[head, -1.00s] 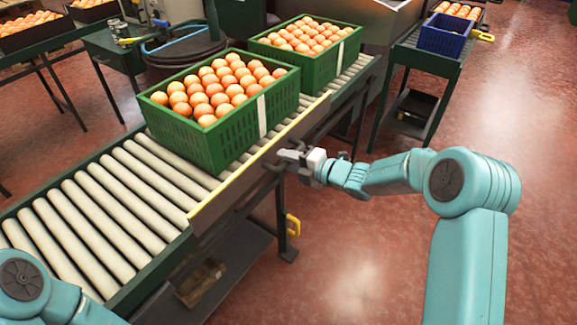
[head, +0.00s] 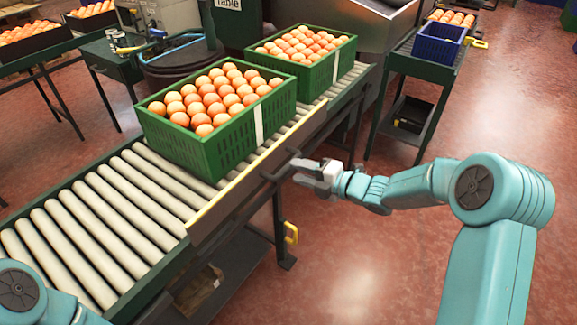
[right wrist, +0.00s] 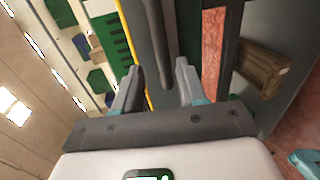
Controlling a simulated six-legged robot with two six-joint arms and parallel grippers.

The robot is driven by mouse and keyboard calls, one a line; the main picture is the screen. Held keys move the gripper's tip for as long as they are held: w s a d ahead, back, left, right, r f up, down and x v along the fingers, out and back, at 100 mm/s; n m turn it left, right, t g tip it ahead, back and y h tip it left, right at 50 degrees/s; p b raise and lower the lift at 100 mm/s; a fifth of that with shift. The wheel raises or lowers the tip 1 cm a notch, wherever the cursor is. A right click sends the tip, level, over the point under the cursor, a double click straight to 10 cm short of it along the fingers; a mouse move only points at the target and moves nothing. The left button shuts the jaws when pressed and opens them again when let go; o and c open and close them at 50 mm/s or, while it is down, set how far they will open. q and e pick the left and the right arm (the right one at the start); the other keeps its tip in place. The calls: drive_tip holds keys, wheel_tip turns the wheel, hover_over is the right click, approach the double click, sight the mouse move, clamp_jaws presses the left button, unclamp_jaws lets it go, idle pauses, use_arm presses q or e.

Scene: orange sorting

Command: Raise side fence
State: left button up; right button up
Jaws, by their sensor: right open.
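The side fence (head: 240,187) is a brown-grey panel with a yellow upper edge along the near right side of the roller conveyor. Its upper edge appears about level with the rollers. A dark bar handle (head: 276,172) is on its outer face and also shows in the right wrist view (right wrist: 164,45). My right gripper (head: 297,171) is open and empty just right of the handle. In the right wrist view the bar lies ahead, between the directions of the two fingers (right wrist: 158,78); I cannot tell whether they touch it. My left gripper is out of view.
Two green crates of oranges, a near one (head: 190,150) and a far one (head: 325,72), stand on the rollers (head: 100,215). A side table (head: 418,68) with a blue crate (head: 440,50) is at the upper right. Red floor (head: 350,260) beside the conveyor is clear.

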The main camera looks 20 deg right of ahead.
drive_tip(key=p+v, duration=0.1)
drive_tip(key=v, duration=1)
